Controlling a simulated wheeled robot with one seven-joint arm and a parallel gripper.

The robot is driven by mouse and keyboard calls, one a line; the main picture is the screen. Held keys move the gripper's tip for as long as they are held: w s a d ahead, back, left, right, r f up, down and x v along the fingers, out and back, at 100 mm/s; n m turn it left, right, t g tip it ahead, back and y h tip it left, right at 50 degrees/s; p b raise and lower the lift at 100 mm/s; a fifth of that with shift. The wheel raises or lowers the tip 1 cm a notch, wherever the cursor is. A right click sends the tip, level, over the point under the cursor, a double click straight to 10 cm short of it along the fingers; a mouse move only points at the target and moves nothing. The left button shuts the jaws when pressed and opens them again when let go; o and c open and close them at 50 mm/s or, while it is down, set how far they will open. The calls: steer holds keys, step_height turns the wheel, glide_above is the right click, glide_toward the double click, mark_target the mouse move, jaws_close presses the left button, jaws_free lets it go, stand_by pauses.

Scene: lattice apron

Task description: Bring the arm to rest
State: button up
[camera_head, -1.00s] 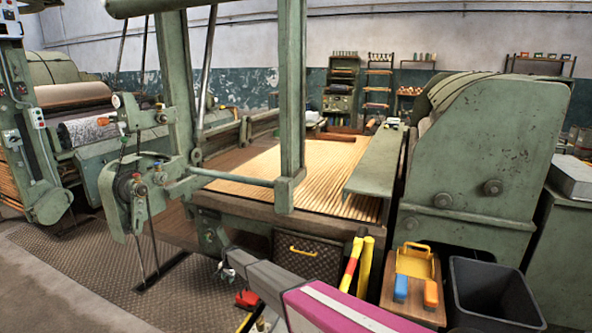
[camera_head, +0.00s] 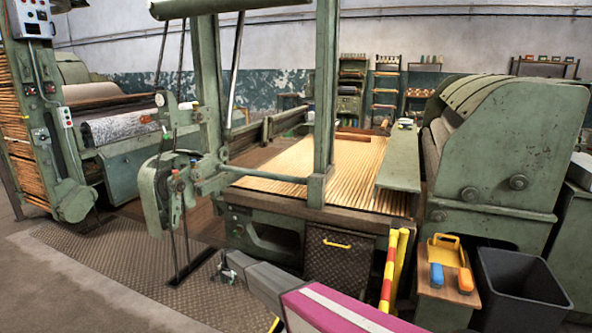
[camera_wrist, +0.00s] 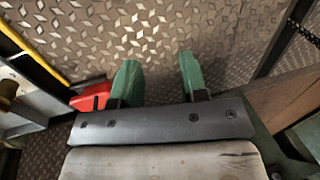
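My gripper (camera_wrist: 156,65) shows in the wrist view with its two green fingers well apart and nothing between them. Beyond the fingers is the diamond-patterned metal floor plate. A red object (camera_wrist: 91,97) lies close to the left of the left finger; I cannot tell whether they touch. In the head view my arm (camera_head: 335,308), magenta and grey, reaches from the bottom edge up and to the left.
The green loom frame (camera_head: 322,120) stands ahead. Red-yellow posts (camera_head: 388,272), a wooden stand (camera_head: 446,297) with tools and a black bin (camera_head: 520,285) are to the right. Patterned floor plate (camera_head: 110,268) is bare at left.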

steer(key=s+d+r+n, duration=0.1)
steer(key=s+d+r, duration=0.45)
steer(key=d, duration=0.55)
steer(key=s+d+r, duration=0.4)
steer(key=d+r, duration=0.2)
steer(key=d, duration=0.4)
steer(key=s+d+r+n, duration=0.1)
steer(key=s+d+r, duration=0.45)
steer(key=d, duration=0.55)
steer(key=s+d+r+n+h, duration=0.1)
steer(key=s+d+r, duration=0.7)
steer(key=s+d, duration=0.4)
steer(key=s+d+r+n+h, duration=0.1)
steer(key=s+d+r, duration=0.8)
steer(key=s+d, duration=0.3)
steer(key=s, duration=0.3)
steer(key=shift+d+n+g, duration=0.3)
steer(key=shift+d+g, duration=0.1)
steer(key=shift+w, duration=0.1)
